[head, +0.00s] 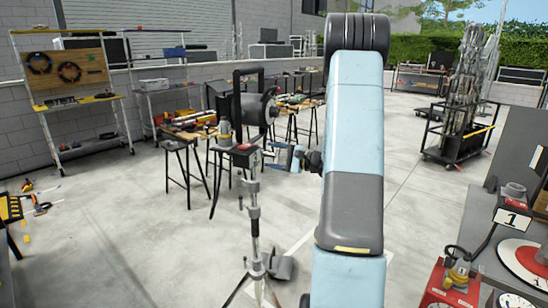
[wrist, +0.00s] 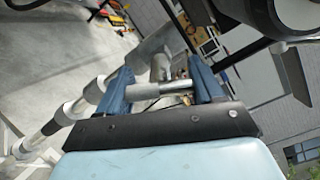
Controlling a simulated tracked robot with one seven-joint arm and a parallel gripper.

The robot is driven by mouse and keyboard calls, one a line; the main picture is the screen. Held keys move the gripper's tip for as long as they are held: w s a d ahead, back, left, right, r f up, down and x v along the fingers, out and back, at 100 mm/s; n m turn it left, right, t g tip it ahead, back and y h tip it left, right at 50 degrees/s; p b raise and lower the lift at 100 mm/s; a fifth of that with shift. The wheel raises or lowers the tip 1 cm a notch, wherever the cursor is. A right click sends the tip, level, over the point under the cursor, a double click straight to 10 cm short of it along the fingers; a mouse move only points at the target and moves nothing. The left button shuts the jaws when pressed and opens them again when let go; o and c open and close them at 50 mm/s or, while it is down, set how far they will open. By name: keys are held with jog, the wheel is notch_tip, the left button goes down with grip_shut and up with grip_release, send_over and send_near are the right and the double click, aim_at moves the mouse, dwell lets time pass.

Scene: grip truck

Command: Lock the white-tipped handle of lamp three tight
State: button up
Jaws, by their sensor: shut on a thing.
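The lamp (head: 258,106) is a dark round head in a frame on top of a silver stand (head: 253,215). My gripper (head: 284,157) is beside the upper part of the stand, to its right and below the lamp head. In the wrist view its two blue fingers (wrist: 160,68) stand either side of a short pale grey handle (wrist: 172,88), which spans the space between them. My gripper is shut on this handle. The handle's white tip cannot be told apart clearly from the rest. The stand's tube (wrist: 72,107) runs off to the lower left in the wrist view.
Work tables (head: 190,135) with tools stand behind the lamp. A shelf rack (head: 75,100) is at the far left and a black cart (head: 455,140) at the right. A bench with numbered dials (head: 522,258) is at the right front.

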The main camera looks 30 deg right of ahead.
jog(key=m, duration=0.5)
jog(key=shift+s+f+m, duration=0.1)
jog(key=shift+f+m, duration=0.15)
jog(key=shift+m, duration=0.05)
jog(key=shift+o, duration=0.2)
jog(key=m, duration=0.4)
jog(key=shift+a+f+m, duration=0.1)
jog(key=shift+a+m, duration=0.05)
jog(key=shift+m, duration=0.25)
jog(key=o, duration=1)
jog(key=shift+c, duration=0.2)
jog(key=v, duration=1.3)
jog(key=shift+s+d, duration=0.25)
jog(key=shift+d, duration=0.05)
